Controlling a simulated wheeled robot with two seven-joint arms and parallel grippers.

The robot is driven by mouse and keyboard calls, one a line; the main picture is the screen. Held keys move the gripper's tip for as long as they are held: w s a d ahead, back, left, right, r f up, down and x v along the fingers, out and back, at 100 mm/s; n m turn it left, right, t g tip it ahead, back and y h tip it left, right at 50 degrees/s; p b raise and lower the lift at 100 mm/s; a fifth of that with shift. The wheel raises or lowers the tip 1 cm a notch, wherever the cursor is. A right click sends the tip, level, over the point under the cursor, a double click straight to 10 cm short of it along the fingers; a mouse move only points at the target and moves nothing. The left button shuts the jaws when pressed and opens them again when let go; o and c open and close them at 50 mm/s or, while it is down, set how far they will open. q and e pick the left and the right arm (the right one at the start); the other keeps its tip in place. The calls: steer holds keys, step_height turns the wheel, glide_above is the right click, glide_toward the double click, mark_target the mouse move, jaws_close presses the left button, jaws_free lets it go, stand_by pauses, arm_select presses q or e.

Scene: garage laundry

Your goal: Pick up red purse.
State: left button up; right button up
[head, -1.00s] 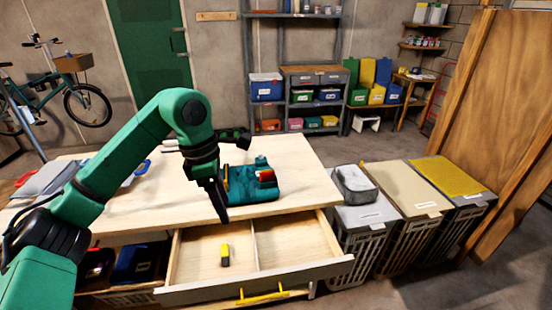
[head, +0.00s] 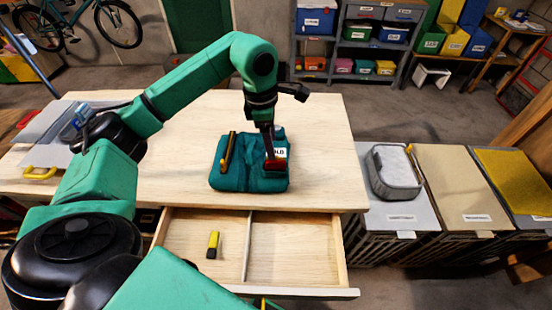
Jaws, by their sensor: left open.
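The red purse (head: 275,165) is a small red item on the right part of a folded teal garment (head: 244,180), which lies on the pale wooden table. My left gripper (head: 270,148) points down right over the purse, its fingertips at or just above it. A finger hides part of the purse, and I cannot tell whether they touch. The left jaws are open. My right gripper is not in view.
A yellow and dark stick-like item (head: 228,152) lies on the garment's left part. Below the tabletop (head: 180,130), an open drawer (head: 300,245) holds a yellow and black item (head: 213,244). Lidded hampers (head: 455,200) stand at right, a grey container (head: 395,172) on one.

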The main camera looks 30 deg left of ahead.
mark_target(275, 165)
arm_select(q)
steer(key=f+p, duration=0.1)
steer(key=f, duration=0.1)
steer(key=f+p, duration=0.1)
steer(key=f, duration=0.1)
steer(key=w+f+p, duration=0.1)
steer(key=f, duration=0.2)
steer(key=shift+w+d, duration=0.1)
steer(key=shift+d, duration=0.15)
steer(key=shift+f, duration=0.45)
jaws_close()
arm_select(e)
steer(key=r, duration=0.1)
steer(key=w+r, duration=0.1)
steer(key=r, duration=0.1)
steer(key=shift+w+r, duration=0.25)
